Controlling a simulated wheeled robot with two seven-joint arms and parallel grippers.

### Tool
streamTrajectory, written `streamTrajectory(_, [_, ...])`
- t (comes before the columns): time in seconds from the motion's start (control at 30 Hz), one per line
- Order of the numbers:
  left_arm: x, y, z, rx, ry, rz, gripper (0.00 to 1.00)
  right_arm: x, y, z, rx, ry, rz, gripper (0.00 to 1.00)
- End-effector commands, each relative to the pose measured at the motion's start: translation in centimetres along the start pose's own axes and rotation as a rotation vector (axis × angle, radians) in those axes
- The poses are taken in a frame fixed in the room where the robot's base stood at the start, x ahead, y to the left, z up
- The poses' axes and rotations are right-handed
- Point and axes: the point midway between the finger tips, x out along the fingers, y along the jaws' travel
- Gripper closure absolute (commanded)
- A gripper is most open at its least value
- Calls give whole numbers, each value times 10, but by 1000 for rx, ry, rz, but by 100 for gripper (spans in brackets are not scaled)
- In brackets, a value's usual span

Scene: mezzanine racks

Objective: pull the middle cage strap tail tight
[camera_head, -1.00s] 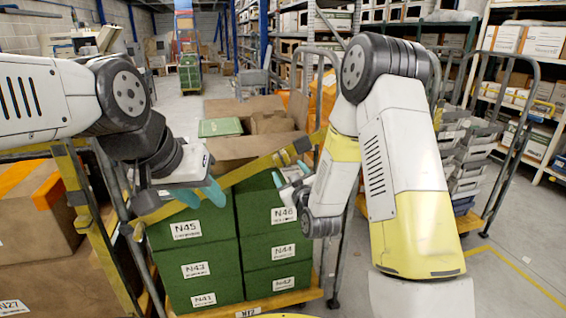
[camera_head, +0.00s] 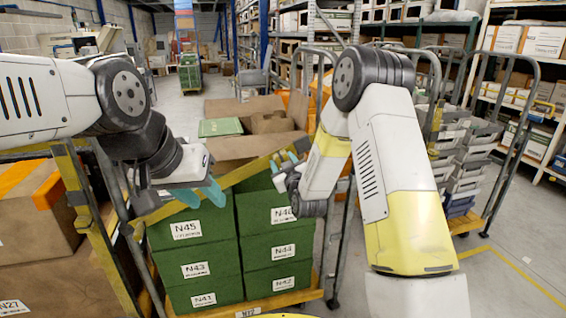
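A yellow strap (camera_head: 243,174) runs slantwise across the front of a cage cart loaded with green boxes (camera_head: 190,262), from lower left to upper right. My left gripper (camera_head: 200,194) is at the strap's left part, over the top of box N45. Its two teal fingertips show apart, with nothing clearly held between them. My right gripper (camera_head: 284,162) is at the strap's right part, above box N46, with its teal fingertips apart. Whether it touches the strap I cannot tell. My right gripper and forearm hide the strap's right end, and no loose tail can be made out.
Open cardboard boxes (camera_head: 250,143) lie on top of the load. A cart with brown cartons (camera_head: 35,215) stands at the left, and one with stacked grey trays (camera_head: 463,165) at the right. The floor (camera_head: 515,235) at the right front is clear.

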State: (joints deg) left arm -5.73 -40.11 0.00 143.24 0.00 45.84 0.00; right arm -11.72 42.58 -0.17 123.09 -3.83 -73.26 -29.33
Motion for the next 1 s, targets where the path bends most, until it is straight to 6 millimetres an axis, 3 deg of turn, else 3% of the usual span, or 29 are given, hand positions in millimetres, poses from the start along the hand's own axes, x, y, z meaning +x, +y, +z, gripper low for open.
streamTrajectory(0.03, [0, 0, 0, 0, 0, 0, 64, 0, 0, 0, 0, 0, 0, 62])
streamTrajectory(0.23, [0, 0, 0, 0, 0, 0, 64, 0, 0, 0, 0, 0, 0, 100])
streamTrajectory(0.47, [0, 0, 0, 0, 0, 0, 64, 0, -3, 0, 0, 0, -1, 100])
streamTrajectory(0.8, [0, 0, 0, 0, 0, 0, 64, 0, -69, 0, 2, 0, -8, 100])
streamTrajectory(1.0, [0, 0, 0, 0, 0, 0, 64, -1, -78, 0, 1, -1, -7, 100])
